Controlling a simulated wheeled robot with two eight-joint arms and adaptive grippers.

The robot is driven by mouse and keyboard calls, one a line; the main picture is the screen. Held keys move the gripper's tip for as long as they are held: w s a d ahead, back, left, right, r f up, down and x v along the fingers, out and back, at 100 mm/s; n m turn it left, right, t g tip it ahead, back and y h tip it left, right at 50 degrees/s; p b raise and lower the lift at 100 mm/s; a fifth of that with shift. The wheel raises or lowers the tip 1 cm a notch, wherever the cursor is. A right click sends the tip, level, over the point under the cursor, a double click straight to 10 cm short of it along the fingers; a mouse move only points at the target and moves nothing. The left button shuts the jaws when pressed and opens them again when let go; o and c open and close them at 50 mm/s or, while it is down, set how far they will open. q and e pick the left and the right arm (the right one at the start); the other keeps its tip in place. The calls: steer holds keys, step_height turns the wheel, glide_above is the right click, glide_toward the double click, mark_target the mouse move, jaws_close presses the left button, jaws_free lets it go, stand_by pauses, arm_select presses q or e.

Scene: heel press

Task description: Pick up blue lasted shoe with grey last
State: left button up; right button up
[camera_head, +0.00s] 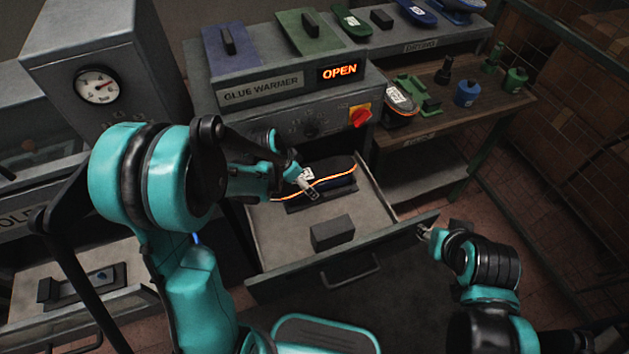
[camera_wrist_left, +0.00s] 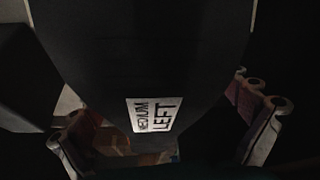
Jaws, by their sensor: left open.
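A dark, bluish lasted shoe (camera_head: 337,168) lies at the back of the open glue warmer drawer (camera_head: 282,243), with a glowing orange line along it. Its white label shows beside my left gripper (camera_head: 303,187). In the left wrist view the dark last (camera_wrist_left: 150,60) fills the middle, and its label reads "MEDIUM LEFT". The fingers of my left gripper (camera_wrist_left: 165,138) stand apart, one on each side of the labelled end; contact cannot be told. My right gripper (camera_head: 430,234) is by the drawer's right front corner, too small to read its opening.
A dark block (camera_head: 332,232) sits in the drawer's front half. The glue warmer (camera_head: 290,95) above reads "OPEN". Another drawer (camera_head: 100,285) is open at lower left.

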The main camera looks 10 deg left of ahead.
arm_select(q)
steer(key=shift+c, duration=0.3)
steer(key=c, duration=1.8)
steer(key=shift+s+r, duration=0.1)
steer(key=shift+c, duration=0.2)
